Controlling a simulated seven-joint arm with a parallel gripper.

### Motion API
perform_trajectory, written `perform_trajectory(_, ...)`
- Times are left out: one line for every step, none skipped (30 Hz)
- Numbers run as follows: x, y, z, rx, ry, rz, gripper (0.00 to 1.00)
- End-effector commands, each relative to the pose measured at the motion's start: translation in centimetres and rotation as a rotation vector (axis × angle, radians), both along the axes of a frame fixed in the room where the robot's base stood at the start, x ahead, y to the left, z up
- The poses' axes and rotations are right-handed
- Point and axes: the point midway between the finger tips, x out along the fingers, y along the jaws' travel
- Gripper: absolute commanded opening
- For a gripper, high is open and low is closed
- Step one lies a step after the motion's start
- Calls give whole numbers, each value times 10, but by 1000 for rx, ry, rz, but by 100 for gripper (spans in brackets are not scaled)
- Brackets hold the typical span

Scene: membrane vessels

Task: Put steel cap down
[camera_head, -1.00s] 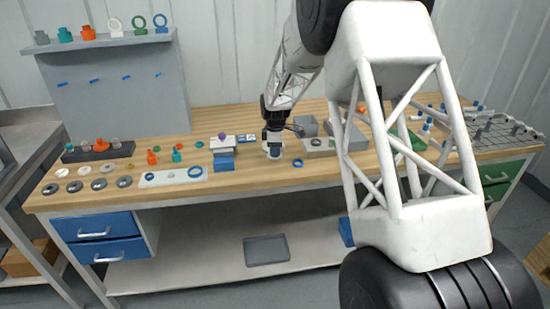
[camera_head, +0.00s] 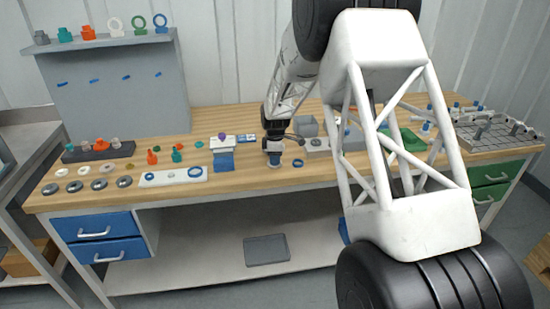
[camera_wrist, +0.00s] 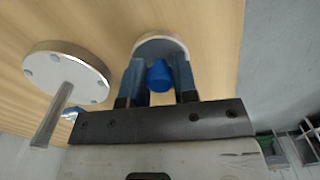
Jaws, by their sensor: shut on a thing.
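My gripper (camera_wrist: 159,80) points down at the front middle of the wooden bench, also visible in the head view (camera_head: 274,158). Its two blue-grey fingers are shut on the steel cap (camera_wrist: 160,44). The cap shows as a pale grey disc beyond the fingertips, with a blue knob (camera_wrist: 159,76) between the fingers. The fingers hide part of the disc. It is at or just above the bench top; I cannot tell whether it touches.
In the wrist view, a round pale plate with bolts and a post (camera_wrist: 67,75) is left of the fingers. A blue ring (camera_head: 298,163) lies close right of my gripper. A blue block (camera_head: 223,161) and a white plate with rings (camera_head: 160,179) are left. Bare wood (camera_head: 245,180) lies between.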

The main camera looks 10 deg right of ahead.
Motion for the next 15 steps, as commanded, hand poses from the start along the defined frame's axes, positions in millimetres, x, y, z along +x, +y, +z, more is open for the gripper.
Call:
perform_trajectory(0, 0, 0, 0, 0, 0, 31)
perform_trajectory(0, 0, 0, 0, 0, 0, 36)
perform_trajectory(0, 0, 0, 0, 0, 0, 42)
perform_trajectory(0, 0, 0, 0, 0, 0, 47)
perform_trajectory(0, 0, 0, 0, 0, 0, 51)
perform_trajectory(0, 0, 0, 0, 0, 0, 52)
perform_trajectory(0, 0, 0, 0, 0, 0, 52)
perform_trajectory(0, 0, 0, 0, 0, 0, 52)
perform_trajectory(0, 0, 0, 0, 0, 0, 52)
perform_trajectory(0, 0, 0, 0, 0, 0, 52)
perform_trajectory(0, 0, 0, 0, 0, 0, 52)
perform_trajectory(0, 0, 0, 0, 0, 0, 52)
perform_trajectory(0, 0, 0, 0, 0, 0, 52)
perform_trajectory(0, 0, 0, 0, 0, 0, 52)
perform_trajectory(0, 0, 1, 0, 0, 0, 52)
